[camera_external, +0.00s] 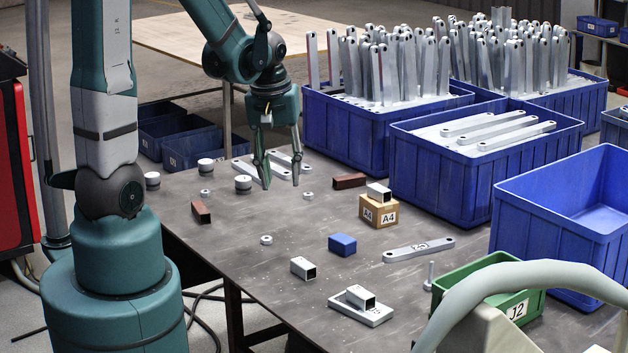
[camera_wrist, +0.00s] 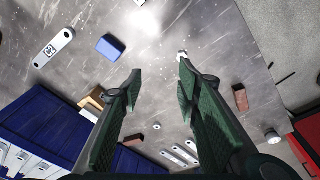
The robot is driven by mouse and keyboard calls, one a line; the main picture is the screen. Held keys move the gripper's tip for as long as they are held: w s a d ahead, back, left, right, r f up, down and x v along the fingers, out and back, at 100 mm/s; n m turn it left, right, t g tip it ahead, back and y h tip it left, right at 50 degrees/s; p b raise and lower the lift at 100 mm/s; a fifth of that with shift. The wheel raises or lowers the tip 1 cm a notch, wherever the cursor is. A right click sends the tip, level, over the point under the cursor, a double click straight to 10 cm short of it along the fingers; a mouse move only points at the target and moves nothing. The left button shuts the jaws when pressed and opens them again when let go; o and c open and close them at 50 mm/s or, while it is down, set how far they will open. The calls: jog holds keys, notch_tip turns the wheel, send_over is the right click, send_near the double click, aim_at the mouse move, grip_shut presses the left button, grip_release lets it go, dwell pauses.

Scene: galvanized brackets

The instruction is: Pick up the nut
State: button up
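Small grey ring-shaped nuts lie flat and apart on the dark table. One nut (camera_external: 266,240) is in front of my gripper in the external view; in the wrist view it appears as a pale piece (camera_wrist: 182,54) beside the right fingertip. A second nut (camera_external: 308,196) is just right of my gripper and shows between the fingers in the wrist view (camera_wrist: 157,126). A third nut (camera_external: 205,193) is at the left, near the capped cylinders. My gripper (camera_external: 280,185) points down with its fingers spread, open and empty; both fingers also show in the wrist view (camera_wrist: 160,68).
A blue block (camera_external: 343,245), an A4 box (camera_external: 379,211), a reddish-brown block (camera_external: 201,212) and metal tubes (camera_external: 303,268) stand around the table. Flat bars (camera_external: 243,168) lie behind my gripper. Blue crates (camera_external: 440,165) line the right side. The table's middle is mostly clear.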

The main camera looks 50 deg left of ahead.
aim_at(267, 244)
jog(key=a+f+n, duration=0.1)
jog(key=f, duration=0.2)
jog(key=s+a+f+n+g, duration=0.1)
jog(key=a+f, duration=0.1)
jog(key=a+f+n, duration=0.1)
jog(key=f, duration=0.2)
jog(key=shift+s+a+f+g+b, duration=0.15)
jog(key=shift+a+f+g+b, duration=0.15)
jog(key=shift+f+b, duration=0.4)
jog(key=shift+f, duration=0.85)
jog(key=shift+f, duration=0.1)
jog(key=shift+a+f+b, duration=0.15)
jog(key=shift+f+b, duration=0.9)
jog(key=shift+f, duration=1.45)
jog(key=c, duration=0.9)
